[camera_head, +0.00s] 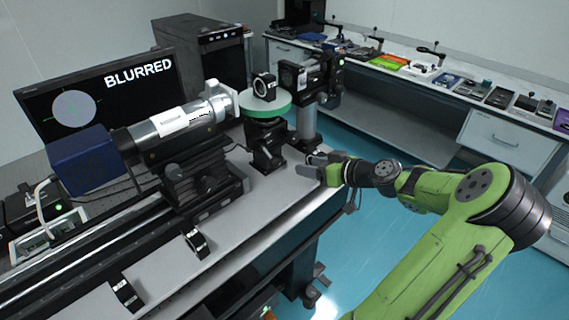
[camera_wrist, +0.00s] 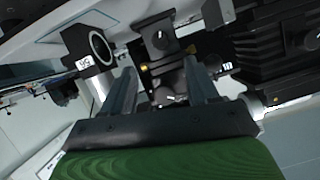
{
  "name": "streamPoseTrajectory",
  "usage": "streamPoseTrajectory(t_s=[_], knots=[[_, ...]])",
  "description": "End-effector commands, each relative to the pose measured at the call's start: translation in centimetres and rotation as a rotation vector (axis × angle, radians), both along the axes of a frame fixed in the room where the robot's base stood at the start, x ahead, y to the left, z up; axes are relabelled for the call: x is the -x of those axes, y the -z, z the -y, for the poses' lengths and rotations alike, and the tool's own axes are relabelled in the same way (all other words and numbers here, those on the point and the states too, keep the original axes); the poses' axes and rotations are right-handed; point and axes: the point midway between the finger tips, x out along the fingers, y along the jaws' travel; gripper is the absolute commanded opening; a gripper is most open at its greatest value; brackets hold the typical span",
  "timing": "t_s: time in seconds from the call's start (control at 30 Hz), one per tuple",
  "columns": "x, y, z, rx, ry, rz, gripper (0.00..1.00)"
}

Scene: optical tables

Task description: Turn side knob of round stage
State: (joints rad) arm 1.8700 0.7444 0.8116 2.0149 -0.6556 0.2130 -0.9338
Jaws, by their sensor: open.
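The round stage (camera_head: 266,106) has a green disc on top, with a small black ring mount (camera_head: 264,86) standing on it. Its black support (camera_head: 267,146) stands on the grey bench below the disc. I cannot clearly make out the side knob in the head view. My gripper (camera_head: 306,166) is at the right of this support, low over the bench edge, with its fingers pointing left towards it. In the wrist view my gripper (camera_wrist: 162,86) is open and empty. A black block with a round part (camera_wrist: 162,42) shows beyond and between the fingers; I cannot tell if this is the knob.
A monitor (camera_head: 100,92) reads "BLURRED". A camera and lens tube (camera_head: 172,122) on a rail stand left of the stage. A post (camera_head: 308,122) with a black box (camera_head: 303,75) stands close behind my gripper. Small black mounts (camera_head: 196,243) lie at the front. Blue floor (camera_head: 385,245) is open at right.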

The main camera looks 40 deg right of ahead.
Motion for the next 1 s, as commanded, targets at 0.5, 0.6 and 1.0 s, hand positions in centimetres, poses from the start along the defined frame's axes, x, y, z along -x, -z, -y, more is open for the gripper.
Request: streamPoseTrajectory(t_s=[0.5,0.6,1.0], knots=[[-9.8,4.1,-1.1,-0.003,-0.001,0.0,0.59],[-10.0,4.2,-1.1,-0.001,0.002,0.0,0.59],[-10.0,4.1,-1.1,-0.002,0.001,0.0,0.25]])
